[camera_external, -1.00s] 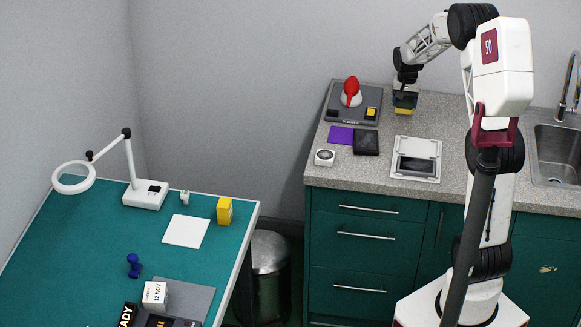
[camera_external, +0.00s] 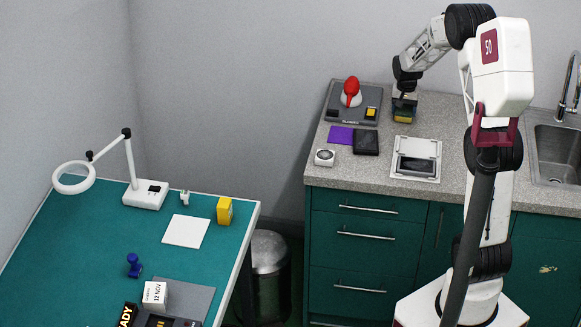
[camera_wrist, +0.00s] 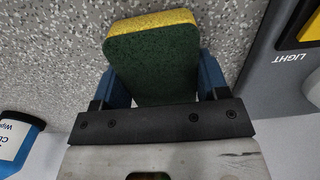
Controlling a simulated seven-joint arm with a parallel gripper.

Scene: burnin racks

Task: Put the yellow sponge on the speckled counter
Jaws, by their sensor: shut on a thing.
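The yellow sponge (camera_wrist: 153,60), with a dark green scouring face, is between the blue fingers of my gripper (camera_wrist: 160,80) in the wrist view. My gripper is shut on it. In the external view the sponge (camera_external: 403,114) shows under my gripper (camera_external: 405,103), over the back of the speckled counter (camera_external: 447,110). In the wrist view the speckled counter (camera_wrist: 60,50) lies behind the sponge. I cannot tell whether the sponge touches the counter or hangs just above it.
A grey board (camera_external: 341,107) with a red knob and yellow button stands left of my gripper. A purple cloth (camera_external: 341,134), a black square (camera_external: 366,142) and a white scale-like device (camera_external: 416,158) lie in front. A sink (camera_external: 557,150) is at right. A bottle (camera_wrist: 18,140) shows in the wrist view.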

